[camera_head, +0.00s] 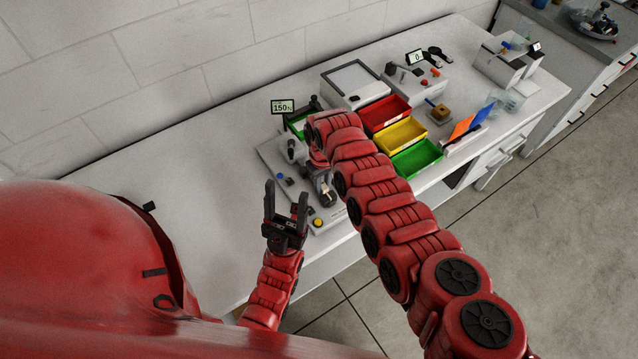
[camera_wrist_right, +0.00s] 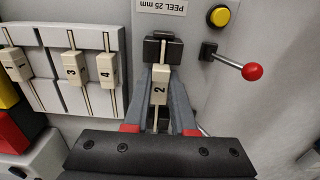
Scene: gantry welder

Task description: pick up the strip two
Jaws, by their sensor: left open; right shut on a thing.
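Strip two (camera_wrist_right: 159,94), a thin metal strip with a cream tag marked 2, is between the fingers of my right gripper (camera_wrist_right: 161,78) in the right wrist view. The gripper is shut on it. The strip's upper end meets a black clamp block (camera_wrist_right: 162,48); I cannot tell whether it is fixed there. In the head view my right gripper (camera_head: 325,188) is over the grey machine plate (camera_head: 325,216), and strip two cannot be made out. My left gripper (camera_head: 286,203) is open and empty, beside the plate's front left edge.
A white rack (camera_wrist_right: 38,95) holds other tagged strips, including 3 (camera_wrist_right: 72,67) and 4 (camera_wrist_right: 107,69). A red-knobbed lever (camera_wrist_right: 252,71) and yellow button (camera_wrist_right: 221,16) are close on the right. Red (camera_head: 385,108), yellow (camera_head: 401,136) and green (camera_head: 417,159) bins stand beyond my right arm. The bench's left part is clear.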

